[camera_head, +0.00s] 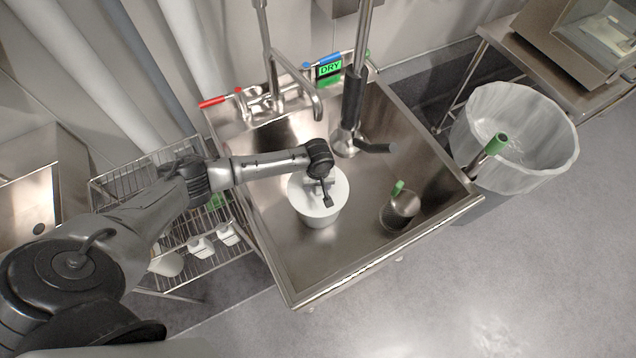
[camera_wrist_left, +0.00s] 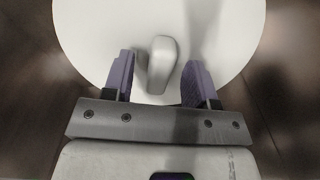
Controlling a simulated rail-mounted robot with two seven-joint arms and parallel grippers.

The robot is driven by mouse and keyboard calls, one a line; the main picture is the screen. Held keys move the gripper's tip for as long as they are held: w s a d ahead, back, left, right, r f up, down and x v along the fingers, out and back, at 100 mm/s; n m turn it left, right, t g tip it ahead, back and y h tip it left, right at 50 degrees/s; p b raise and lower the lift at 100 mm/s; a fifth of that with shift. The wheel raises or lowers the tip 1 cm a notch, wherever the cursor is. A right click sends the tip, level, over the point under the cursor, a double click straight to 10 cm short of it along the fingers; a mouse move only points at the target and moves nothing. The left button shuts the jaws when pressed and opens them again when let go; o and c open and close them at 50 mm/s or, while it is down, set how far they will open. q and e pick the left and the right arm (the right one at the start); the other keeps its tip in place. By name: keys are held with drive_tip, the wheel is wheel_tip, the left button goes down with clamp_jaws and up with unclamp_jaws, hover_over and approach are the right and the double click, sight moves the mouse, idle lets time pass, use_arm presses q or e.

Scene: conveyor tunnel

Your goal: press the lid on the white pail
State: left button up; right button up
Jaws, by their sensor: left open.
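The white pail (camera_head: 318,217) stands upright in the steel sink. A round white lid (camera_head: 302,190) lies on its top; it also fills the upper part of the left wrist view (camera_wrist_left: 100,30). I cannot tell how firmly the lid is seated. A pale raised handle (camera_wrist_left: 162,62) stands up from the lid. My left gripper (camera_head: 323,197) points down over the lid. In the left wrist view its fingers (camera_wrist_left: 160,82) are open on either side of the handle, with gaps showing. My right gripper is not in view.
The sink (camera_head: 305,288) has raised rims. A metal cup with a green handle (camera_head: 400,208) stands right of the pail. A faucet (camera_head: 300,85) and a grey upright tool (camera_head: 352,110) rise behind. A lined bin (camera_head: 515,140) stands right, a wire rack (camera_head: 195,262) left.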

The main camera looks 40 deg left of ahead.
use_arm(q)
wheel_tip(320, 180, up, 6)
drive_tip(key=shift+r+p, duration=0.2)
drive_tip(key=shift+p, duration=0.95)
drive_tip(key=shift+r, duration=0.6)
